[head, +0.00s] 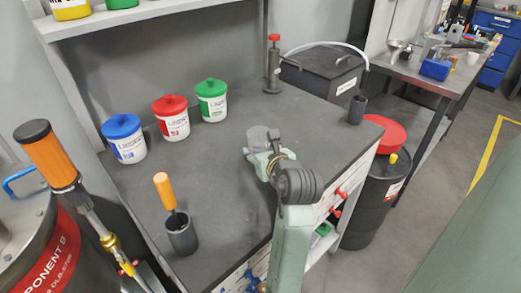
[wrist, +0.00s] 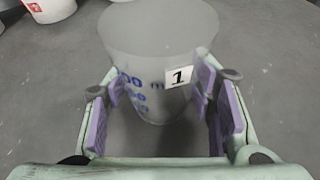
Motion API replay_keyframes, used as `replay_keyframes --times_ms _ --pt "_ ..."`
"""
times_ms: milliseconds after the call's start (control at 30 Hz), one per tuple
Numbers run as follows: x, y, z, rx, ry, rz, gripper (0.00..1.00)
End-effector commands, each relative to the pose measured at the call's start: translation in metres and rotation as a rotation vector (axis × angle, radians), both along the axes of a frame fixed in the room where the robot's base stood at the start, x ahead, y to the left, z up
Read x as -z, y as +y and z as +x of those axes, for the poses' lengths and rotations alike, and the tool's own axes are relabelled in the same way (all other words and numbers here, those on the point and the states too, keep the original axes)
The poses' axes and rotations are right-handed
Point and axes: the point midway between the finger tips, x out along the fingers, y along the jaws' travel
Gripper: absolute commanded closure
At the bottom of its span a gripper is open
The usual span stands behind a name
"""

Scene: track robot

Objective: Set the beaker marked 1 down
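The beaker marked 1 (wrist: 150,45) is clear, with blue print and a white label bearing a black 1. In the wrist view it stands upright between the purple finger pads of my gripper (wrist: 160,98), which meet its sides. In the head view the beaker (head: 258,138) shows as a faint clear shape at the end of my gripper (head: 266,158), over the middle of the dark worktop (head: 215,220). Whether its base touches the worktop cannot be told.
Blue (head: 125,138), red (head: 171,118) and green (head: 211,101) lidded tubs stand along the back left. An orange-handled tool sits in a dark cup (head: 181,236) at front left. Another dark cup (head: 357,109) stands at the right corner. Bare worktop surrounds the gripper.

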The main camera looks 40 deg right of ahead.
Motion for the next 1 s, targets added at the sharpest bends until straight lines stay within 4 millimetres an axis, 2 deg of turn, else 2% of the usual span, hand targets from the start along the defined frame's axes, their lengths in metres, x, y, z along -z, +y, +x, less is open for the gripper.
replay_keyframes --times_ms 267,667,767,1000 --pt "-0.001 0.0 0.0 0.0 0.0 0.0 0.3" --pt "-0.007 0.0 -0.002 0.002 -0.001 -0.002 0.3" --pt "-0.01 0.004 -0.015 0.002 -0.004 -0.003 0.3" --pt "-0.03 0.021 -0.061 0.004 -0.003 -0.006 0.3"
